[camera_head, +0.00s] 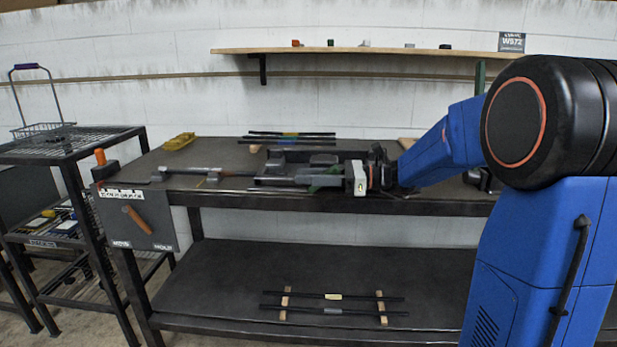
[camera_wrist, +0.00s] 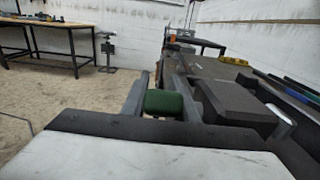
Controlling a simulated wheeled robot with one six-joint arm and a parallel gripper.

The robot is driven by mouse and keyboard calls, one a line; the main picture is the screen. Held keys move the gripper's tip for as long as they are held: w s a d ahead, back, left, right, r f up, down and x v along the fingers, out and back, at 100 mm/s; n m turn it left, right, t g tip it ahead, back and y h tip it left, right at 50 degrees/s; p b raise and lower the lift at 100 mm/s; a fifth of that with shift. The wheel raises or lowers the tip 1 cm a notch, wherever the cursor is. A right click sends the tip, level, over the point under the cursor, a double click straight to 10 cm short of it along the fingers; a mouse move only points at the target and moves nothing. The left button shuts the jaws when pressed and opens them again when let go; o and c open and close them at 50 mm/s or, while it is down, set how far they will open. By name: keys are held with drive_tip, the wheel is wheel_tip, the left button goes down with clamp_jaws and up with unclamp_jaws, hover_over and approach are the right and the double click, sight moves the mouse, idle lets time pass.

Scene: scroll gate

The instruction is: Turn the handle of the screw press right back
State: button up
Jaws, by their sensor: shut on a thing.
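A dark green block-like grip (camera_wrist: 168,104), which appears to be the handle of the screw press, sits between the two grey fingers of my gripper (camera_wrist: 162,80) in the wrist view. My gripper is shut on it. In the head view, my gripper (camera_head: 300,181) reaches left along the front edge of the bench, and the green handle (camera_head: 327,179) shows only partly among the fingers. A dark block, likely the press body (camera_wrist: 240,103), stands just right of the fingers in the wrist view. The screw itself is hard to make out.
A wire basket (camera_head: 43,129) stands on the left rack.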

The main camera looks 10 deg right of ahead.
sight(311, 187)
drive_tip(key=h, duration=0.1)
drive_tip(key=f+g+h, duration=0.1)
drive_tip(key=h, duration=0.3)
drive_tip(key=shift+f+g, duration=0.35)
drive_tip(key=shift+g, duration=0.05)
drive_tip(key=shift+s+d+f+g+h, duration=0.1)
drive_tip(key=shift+d+f+g+h, duration=0.15)
drive_tip(key=shift+h, duration=0.7)
drive_tip(key=shift+d+f+g+h, duration=0.1)
drive_tip(key=shift+f+g+h, duration=0.25)
drive_tip(key=shift+h, duration=0.6)
drive_tip(key=o, duration=1.1)
drive_tip(key=shift+c, duration=0.2)
drive_tip(key=v, duration=1.7)
drive_tip(key=shift+r, duration=0.2)
drive_tip(key=shift+s, duration=0.15)
